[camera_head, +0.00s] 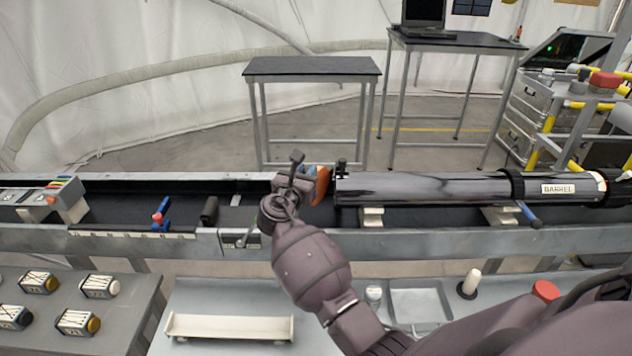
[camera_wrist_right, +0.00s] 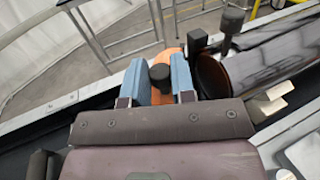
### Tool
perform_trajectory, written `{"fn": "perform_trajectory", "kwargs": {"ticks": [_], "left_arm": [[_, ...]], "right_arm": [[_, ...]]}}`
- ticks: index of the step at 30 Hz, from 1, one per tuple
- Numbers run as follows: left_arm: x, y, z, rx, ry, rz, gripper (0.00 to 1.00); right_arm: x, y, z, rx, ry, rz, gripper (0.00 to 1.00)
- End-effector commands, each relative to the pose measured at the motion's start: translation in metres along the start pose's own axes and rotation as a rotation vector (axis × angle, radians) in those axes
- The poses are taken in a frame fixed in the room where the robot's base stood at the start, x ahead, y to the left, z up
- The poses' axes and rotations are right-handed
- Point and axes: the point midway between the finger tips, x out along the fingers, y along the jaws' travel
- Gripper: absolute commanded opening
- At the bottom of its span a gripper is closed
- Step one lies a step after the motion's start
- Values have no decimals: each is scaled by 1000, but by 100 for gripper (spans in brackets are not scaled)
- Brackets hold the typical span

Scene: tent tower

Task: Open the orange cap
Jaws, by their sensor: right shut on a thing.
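The orange cap (camera_head: 322,186) stands at the left end of the long dark barrel (camera_head: 430,188). In the right wrist view the orange cap (camera_wrist_right: 168,57) shows behind my fingers, with a black knob (camera_wrist_right: 160,76) on its face. My right gripper (camera_head: 308,184) has its two blue fingers on either side of this knob and is shut on it, as the right wrist view of the gripper (camera_wrist_right: 160,88) shows. A dark round face with an orange-brown rim (camera_wrist_right: 215,76) shows right of the cap, at the barrel's end. The cap looks angled away from the barrel end; how far is unclear. My left gripper is not in view.
The barrel lies on supports in a long metal trough (camera_head: 130,237). A blue handle with a red tip (camera_head: 160,214) stands in the trough to the left. A grey bench (camera_head: 225,295) is in front. A black-topped table (camera_head: 312,67) stands behind.

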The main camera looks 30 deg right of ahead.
Motion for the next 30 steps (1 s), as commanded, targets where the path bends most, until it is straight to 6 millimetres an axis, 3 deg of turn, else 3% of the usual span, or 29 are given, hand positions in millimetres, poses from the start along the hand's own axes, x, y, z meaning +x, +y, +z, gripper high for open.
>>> {"fn": "perform_trajectory", "kwargs": {"ticks": [12, 30], "left_arm": [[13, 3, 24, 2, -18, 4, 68], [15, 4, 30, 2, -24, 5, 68]], "right_arm": [[14, 30, -3, -3, 2, -262, 0], [20, 37, -2, -1, 4, -352, 0]]}}
